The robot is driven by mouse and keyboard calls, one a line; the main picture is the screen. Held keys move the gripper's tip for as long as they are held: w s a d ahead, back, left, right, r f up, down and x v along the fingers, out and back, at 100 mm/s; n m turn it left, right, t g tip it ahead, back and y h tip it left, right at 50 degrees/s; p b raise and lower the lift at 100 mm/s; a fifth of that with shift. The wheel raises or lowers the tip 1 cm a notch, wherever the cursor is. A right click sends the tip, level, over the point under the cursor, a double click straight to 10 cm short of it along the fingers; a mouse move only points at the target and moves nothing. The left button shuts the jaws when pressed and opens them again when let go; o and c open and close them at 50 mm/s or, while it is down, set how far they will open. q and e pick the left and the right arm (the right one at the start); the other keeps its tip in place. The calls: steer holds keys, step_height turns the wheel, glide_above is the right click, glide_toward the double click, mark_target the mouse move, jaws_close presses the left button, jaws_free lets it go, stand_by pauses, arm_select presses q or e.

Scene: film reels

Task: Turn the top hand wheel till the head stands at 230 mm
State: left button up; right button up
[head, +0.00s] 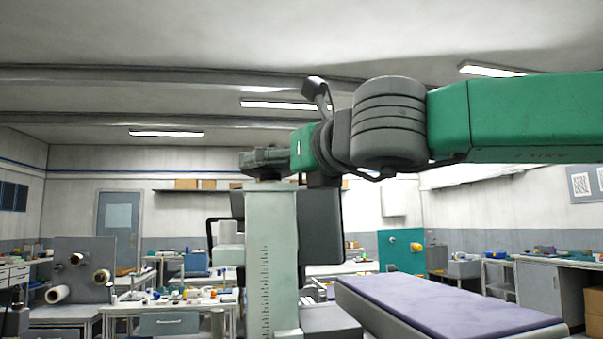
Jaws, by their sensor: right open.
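The pale green column (258,235) stands upright in the middle of the head view, with a ruled scale (265,285) down its front. The scale's figures are too small to read. A dark grey block (321,225), which looks like the head, sits against the column's right side. My right gripper (258,158) is at the column's top, its arm coming in from the right. It is open. The top hand wheel cannot be told apart from the dark gripper parts there, and I cannot tell whether they touch. My left gripper is not in view.
A purple-topped bench (440,303) stands at the lower right. A workbench (172,323) with small items is at the left, beside a grey panel with rolls (83,262). A green panel (400,251) stands behind. Space above the column is clear left of my arm.

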steer(key=shift+a+f, duration=0.1)
steer(key=shift+a, duration=0.05)
steer(key=c, duration=0.7)
steer(key=shift+s+a, duration=0.15)
steer(key=shift+a, duration=0.9)
steer(key=c, duration=0.5)
steer(key=shift+w+a+f, duration=0.15)
steer(key=shift+w+a, duration=0.05)
steer(key=shift+w, duration=0.05)
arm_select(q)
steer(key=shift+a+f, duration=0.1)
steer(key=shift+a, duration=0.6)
arm_select(e)
steer(key=shift+w+f, duration=0.1)
steer(key=shift+d, duration=0.1)
steer(key=n+g+y+p, duration=0.1)
steer(key=p, duration=0.1)
steer(key=n+g+y+p, duration=0.2)
steer(key=p, duration=0.1)
steer(key=n+g+y+p, duration=0.1)
steer(key=g+y+p, duration=0.1)
steer(key=p, duration=0.1)
steer(key=shift+d+r+n, duration=0.2)
steer(key=shift+r+n, duration=0.15)
steer(key=shift+n, duration=0.05)
steer(key=shift+f+g+y+p, duration=0.1)
steer(key=shift+g+y+p, duration=0.2)
steer(key=shift+p, duration=0.25)
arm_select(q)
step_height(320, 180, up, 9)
